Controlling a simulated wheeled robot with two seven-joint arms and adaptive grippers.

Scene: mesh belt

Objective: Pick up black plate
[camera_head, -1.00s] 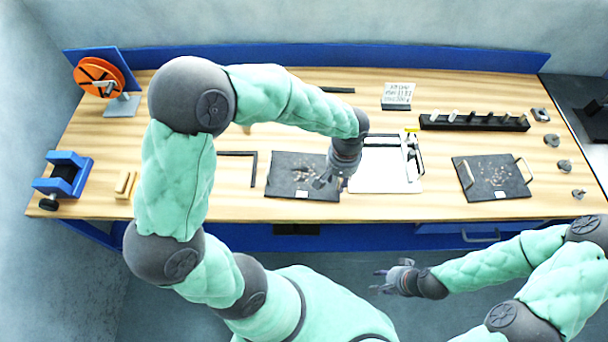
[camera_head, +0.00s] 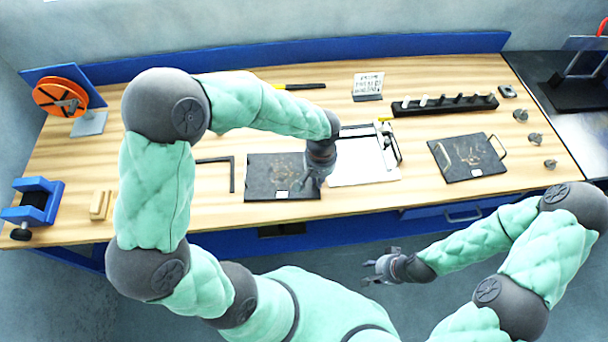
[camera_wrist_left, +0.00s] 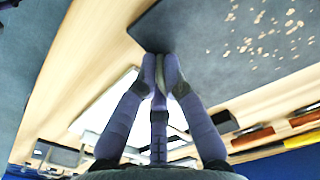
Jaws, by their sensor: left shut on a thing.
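A black plate (camera_head: 265,183) with light chips and a small white label lies flat on the wooden bench in the head view. It fills the top right of the left wrist view (camera_wrist_left: 225,65). My left gripper (camera_head: 308,183) is at the plate's right edge. In the left wrist view its fingertips (camera_wrist_left: 160,62) are together at the plate's edge, shut on it. My right gripper (camera_head: 375,268) is open and empty, in front of the bench.
A white board (camera_head: 365,170) lies just right of my left gripper. Behind are a black rack (camera_head: 445,105) and a sign (camera_head: 368,85). A black angle piece (camera_head: 232,175) lies left of the plate. A blue vise-like device (camera_head: 35,205) stands at far left.

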